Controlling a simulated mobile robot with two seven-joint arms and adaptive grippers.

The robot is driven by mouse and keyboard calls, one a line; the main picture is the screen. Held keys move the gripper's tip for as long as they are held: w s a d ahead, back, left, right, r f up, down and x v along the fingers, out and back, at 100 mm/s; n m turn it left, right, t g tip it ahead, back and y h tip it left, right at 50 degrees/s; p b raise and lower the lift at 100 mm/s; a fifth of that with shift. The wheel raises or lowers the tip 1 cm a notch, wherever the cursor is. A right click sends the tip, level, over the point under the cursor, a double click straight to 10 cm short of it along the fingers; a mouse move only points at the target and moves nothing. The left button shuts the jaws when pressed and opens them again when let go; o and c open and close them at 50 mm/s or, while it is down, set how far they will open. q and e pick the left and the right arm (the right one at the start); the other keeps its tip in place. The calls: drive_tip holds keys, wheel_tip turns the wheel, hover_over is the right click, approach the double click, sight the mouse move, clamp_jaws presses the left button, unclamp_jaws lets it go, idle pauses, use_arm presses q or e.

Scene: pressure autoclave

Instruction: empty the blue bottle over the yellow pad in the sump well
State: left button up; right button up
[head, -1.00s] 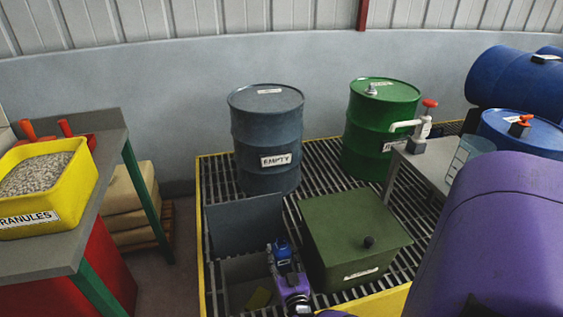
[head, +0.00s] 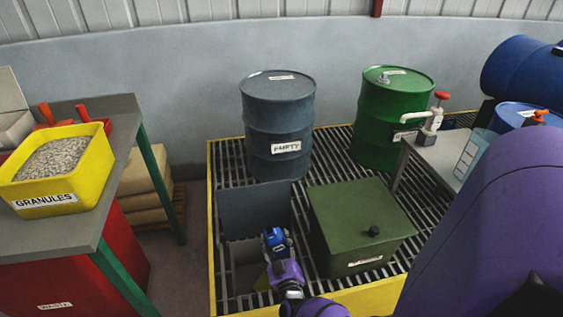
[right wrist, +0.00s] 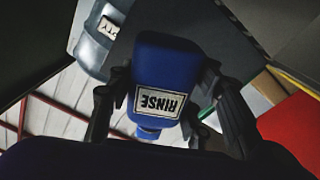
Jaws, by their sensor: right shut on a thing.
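The blue bottle (head: 272,238), with a white RINSE label in the right wrist view (right wrist: 160,103), is gripped between the fingers of my right gripper (head: 278,246). The label reads upside down there, with the neck at the picture's bottom; the bottle's true tilt is hard to tell. The gripper holds the bottle above the open sump well (head: 241,254) in the grating. Part of the yellow pad (head: 262,283) shows down in the well, partly hidden by my gripper. No liquid is seen. My left gripper is not in view.
The raised well lid (head: 253,208) stands behind the well. A green box (head: 360,228) stands close on the right. A grey EMPTY drum (head: 278,125) and a green drum (head: 390,118) stand behind. A bench with yellow granules tub (head: 92,180) is at left.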

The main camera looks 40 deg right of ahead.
sight(286, 251)
drive_tip(key=n, duration=0.2)
drive_tip(key=shift+s+d+r+n+p, duration=0.1)
drive_tip(key=shift+s+d+n+p, duration=0.1)
drive_tip(key=shift+d+n+p, duration=0.2)
drive_tip(key=n, duration=0.3)
drive_tip(key=shift+s+d+f, duration=0.25)
drive_tip(key=shift+s+d, duration=0.05)
drive_tip(key=shift+d, duration=0.1)
drive_tip(key=n, duration=0.3)
drive_tip(key=shift+s+d+f, duration=0.1)
drive_tip(key=shift+d+f, duration=0.05)
drive_tip(key=shift+f, duration=0.2)
drive_tip(key=n, duration=0.1)
drive_tip(key=f+n+b, duration=0.1)
drive_tip(key=n, duration=0.1)
drive_tip(key=shift+f, duration=0.1)
drive_tip(key=shift+n, duration=0.7)
drive_tip(key=shift+r, duration=0.2)
drive_tip(key=shift+w+a+r+n+p, duration=0.25)
drive_tip(key=shift+r+n+p, duration=0.3)
drive_tip(key=shift+n+p, duration=0.25)
drive_tip(key=shift+a+r+n+p, duration=0.2)
drive_tip(key=shift+r+n+p, duration=0.2)
drive_tip(key=shift+n, duration=0.3)
